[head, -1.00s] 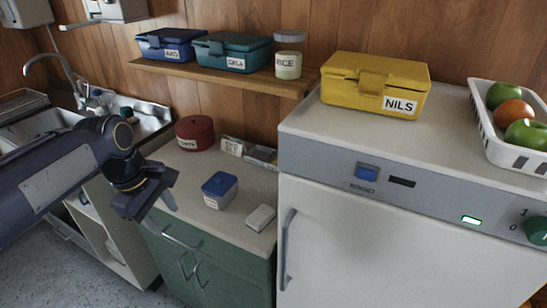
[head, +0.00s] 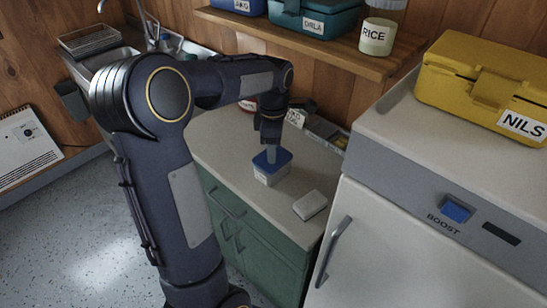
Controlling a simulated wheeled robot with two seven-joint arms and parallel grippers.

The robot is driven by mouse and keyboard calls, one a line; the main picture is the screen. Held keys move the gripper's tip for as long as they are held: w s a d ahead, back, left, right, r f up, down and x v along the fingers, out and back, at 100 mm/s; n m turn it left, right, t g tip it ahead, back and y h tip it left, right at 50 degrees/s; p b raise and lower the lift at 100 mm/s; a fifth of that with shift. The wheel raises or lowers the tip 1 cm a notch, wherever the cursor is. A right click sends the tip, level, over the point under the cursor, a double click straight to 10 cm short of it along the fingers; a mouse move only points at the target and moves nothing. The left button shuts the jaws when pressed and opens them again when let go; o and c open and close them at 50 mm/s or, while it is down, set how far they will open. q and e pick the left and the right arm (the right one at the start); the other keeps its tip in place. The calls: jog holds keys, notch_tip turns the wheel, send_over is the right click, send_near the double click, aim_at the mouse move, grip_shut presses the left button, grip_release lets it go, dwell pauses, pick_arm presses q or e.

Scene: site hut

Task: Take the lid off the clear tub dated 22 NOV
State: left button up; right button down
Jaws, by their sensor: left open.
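A small clear tub (head: 268,178) with a blue lid (head: 282,160) stands upright on the worktop, the lid on it. A white label shows on its front, but its writing is too small to read. My left gripper (head: 271,154) points down from above, with its fingertips at the middle of the lid. It is open; I cannot tell whether the fingers touch the lid. My left arm reaches over the worktop from the left. My right gripper is not in view.
A white block (head: 310,205) lies right of the tub on the worktop (head: 225,150). Behind are a card (head: 297,117) and a tray (head: 328,132); a red tin is mostly hidden by my arm. The shelf (head: 330,57) overhangs the back. The white appliance (head: 400,240) bounds the right.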

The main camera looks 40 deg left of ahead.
pick_arm(q)
jog(key=shift+f, duration=0.35)
grip_shut()
